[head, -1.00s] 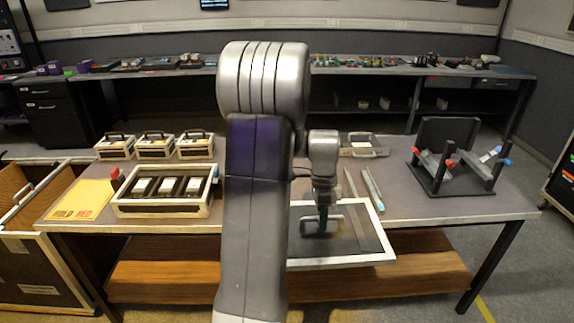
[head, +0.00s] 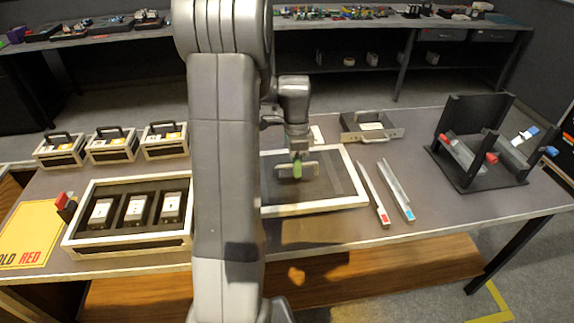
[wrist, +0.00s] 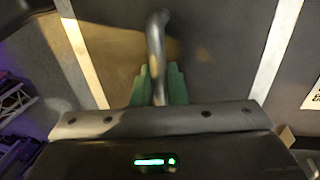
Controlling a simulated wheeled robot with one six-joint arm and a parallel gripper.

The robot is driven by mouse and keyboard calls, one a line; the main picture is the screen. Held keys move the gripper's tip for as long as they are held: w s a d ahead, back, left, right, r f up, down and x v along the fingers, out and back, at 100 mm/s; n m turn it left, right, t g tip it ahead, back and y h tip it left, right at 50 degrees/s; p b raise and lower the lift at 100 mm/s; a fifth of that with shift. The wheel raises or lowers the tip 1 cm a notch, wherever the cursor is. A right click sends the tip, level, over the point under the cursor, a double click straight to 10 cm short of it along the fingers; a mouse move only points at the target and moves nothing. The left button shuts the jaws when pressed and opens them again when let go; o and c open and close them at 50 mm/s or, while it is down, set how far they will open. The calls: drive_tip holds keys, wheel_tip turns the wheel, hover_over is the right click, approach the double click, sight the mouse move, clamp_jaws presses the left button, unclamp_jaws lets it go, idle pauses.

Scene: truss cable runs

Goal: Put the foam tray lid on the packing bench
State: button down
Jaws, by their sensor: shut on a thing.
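The foam tray lid (head: 349,181) is a grey panel with a pale frame and a metal handle. In the head view it is level over the middle of the packing bench (head: 440,212), with a dark shadow below its front edge; I cannot tell for sure whether it touches the top. My gripper (head: 298,168) is shut on the handle. In the wrist view the green fingers of my gripper (wrist: 158,88) close around the handle (wrist: 156,40), with the lid (wrist: 215,50) below. My arm hides the lid's left part in the head view.
The foam tray (head: 80,240) with white devices stands left of my arm. Two strips (head: 396,188) lie right of the lid. A black stand (head: 480,145) is farther right and a metal case (head: 372,126) behind. Several small cases (head: 110,146) line the back left.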

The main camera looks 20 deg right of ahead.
wheel_tip(320, 180, down, 9)
drive_tip(key=shift+s+f, duration=0.1)
drive_tip(key=shift+f, duration=0.1)
idle(0.3)
drive_tip(key=shift+f, duration=0.2)
drive_tip(key=c, duration=1.4)
unclamp_jaws()
drive_tip(key=shift+c, duration=0.2)
drive_tip(key=shift+r, duration=0.1)
drive_tip(key=r, duration=0.4)
drive_tip(key=w+r, duration=0.1)
drive_tip(key=r, duration=0.3)
drive_tip(key=w+r, duration=0.1)
drive_tip(key=r, duration=0.3)
drive_tip(key=shift+w+d, duration=0.15)
drive_tip(key=shift+d, duration=0.1)
